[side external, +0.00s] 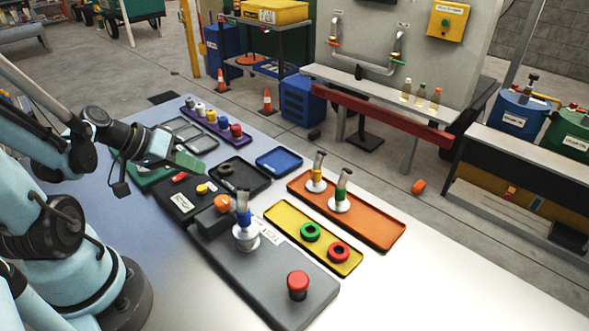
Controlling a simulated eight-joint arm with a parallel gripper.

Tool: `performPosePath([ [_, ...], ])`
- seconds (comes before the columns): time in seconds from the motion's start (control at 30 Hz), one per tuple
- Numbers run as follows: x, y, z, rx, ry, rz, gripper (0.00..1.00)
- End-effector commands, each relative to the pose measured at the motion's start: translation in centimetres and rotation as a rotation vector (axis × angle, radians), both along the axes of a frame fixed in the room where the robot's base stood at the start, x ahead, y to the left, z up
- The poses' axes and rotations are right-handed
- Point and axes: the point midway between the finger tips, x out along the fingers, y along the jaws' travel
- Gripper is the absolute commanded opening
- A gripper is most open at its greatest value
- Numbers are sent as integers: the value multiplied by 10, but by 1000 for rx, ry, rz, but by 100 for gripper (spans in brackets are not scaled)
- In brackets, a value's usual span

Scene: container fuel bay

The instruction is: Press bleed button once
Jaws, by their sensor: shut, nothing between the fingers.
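No label I can read says which control is the bleed button. A large red mushroom button (298,284) stands at the near right end of a dark grey panel (262,290).
A nozzle with a blue collar (243,218) stands upright on the grey panel, between orange knob and red button. A yellow tray (283,212) holds green and red rings. An orange tray (376,227) holds two upright nozzles. The table's near right is clear.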

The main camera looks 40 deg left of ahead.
Motion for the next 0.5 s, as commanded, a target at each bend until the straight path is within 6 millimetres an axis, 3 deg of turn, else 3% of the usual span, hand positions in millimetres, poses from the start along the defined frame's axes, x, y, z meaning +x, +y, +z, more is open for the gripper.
performPosePath([
  [0.5,-1,-1,-17,0,0,0,0],
])
